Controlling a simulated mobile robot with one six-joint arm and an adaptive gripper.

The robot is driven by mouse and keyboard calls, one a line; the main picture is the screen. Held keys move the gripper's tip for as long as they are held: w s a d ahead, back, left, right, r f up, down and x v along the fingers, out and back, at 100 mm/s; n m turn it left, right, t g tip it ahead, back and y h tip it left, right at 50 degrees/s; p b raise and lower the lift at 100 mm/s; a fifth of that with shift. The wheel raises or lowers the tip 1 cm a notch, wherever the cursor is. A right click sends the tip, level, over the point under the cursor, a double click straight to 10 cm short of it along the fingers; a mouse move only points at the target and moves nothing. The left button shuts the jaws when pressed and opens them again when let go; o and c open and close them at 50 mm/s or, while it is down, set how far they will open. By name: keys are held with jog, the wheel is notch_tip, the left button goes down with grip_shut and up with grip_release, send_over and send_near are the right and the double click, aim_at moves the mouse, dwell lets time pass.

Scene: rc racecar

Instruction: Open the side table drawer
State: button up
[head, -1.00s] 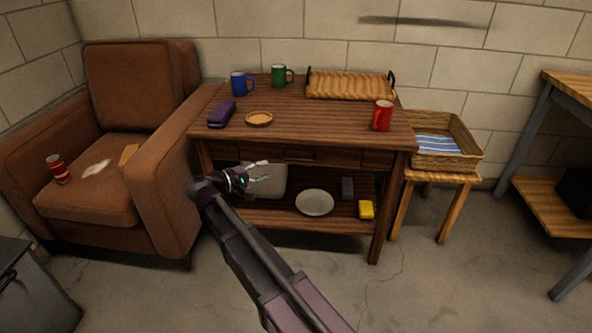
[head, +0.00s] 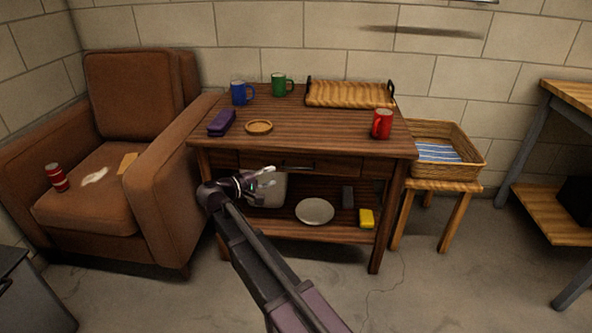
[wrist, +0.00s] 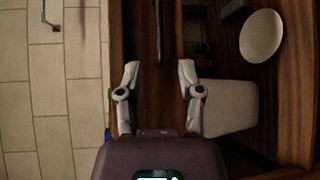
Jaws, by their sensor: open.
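The brown wooden side table (head: 345,138) stands against the wall. Its drawer (head: 335,166) is under the top and looks shut, its front flush with the frame. A dark bar handle (head: 298,168) runs along the drawer front; it also shows in the wrist view as a dark vertical bar (wrist: 159,30). My gripper (head: 270,177) is open and empty in front of the table, left of the handle's middle. In the wrist view its spread fingers (wrist: 158,70) lie either side of the handle's line, with the visible handle beyond the tips. Contact with the handle is not visible.
The lower shelf holds a plate (head: 315,211). A brown armchair (head: 130,135) stands left, a stool with a basket (head: 460,160) right. Floor in front is clear.

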aim_at(296, 168)
jog(key=b+x, duration=0.1)
jog(key=x, duration=0.9)
jog(key=shift+d, duration=0.15)
grip_shut()
